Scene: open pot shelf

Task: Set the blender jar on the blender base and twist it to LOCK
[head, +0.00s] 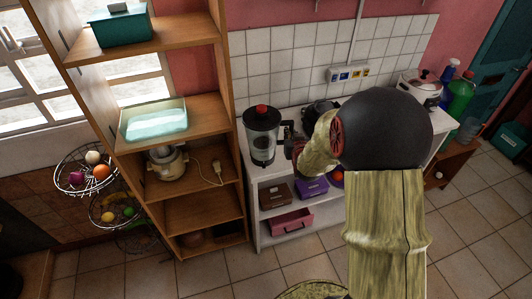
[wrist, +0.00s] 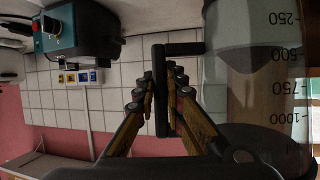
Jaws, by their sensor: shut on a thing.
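The blender jar (head: 262,148) is clear with a black lid, a red cap and a black handle. It is upright at the left end of the white counter; I cannot tell whether its bottom touches the counter. In the upside-down wrist view the jar (wrist: 255,85) shows its volume marks at right. My gripper (wrist: 163,85) is shut on the jar's black handle (wrist: 161,105); in the head view my arm partly hides it. A teal and black appliance with a red knob (wrist: 75,32), probably the blender base, stands apart from the jar. In the head view a dark shape (head: 318,109) shows there, mostly hidden.
A tall wooden shelf (head: 205,110) stands close left of the jar, holding a glass dish (head: 153,120) and a cream appliance (head: 166,164). A tiled wall with sockets (head: 352,74) is behind. A rice cooker (head: 421,90) stands at the counter's right. Boxes (head: 276,192) sit below.

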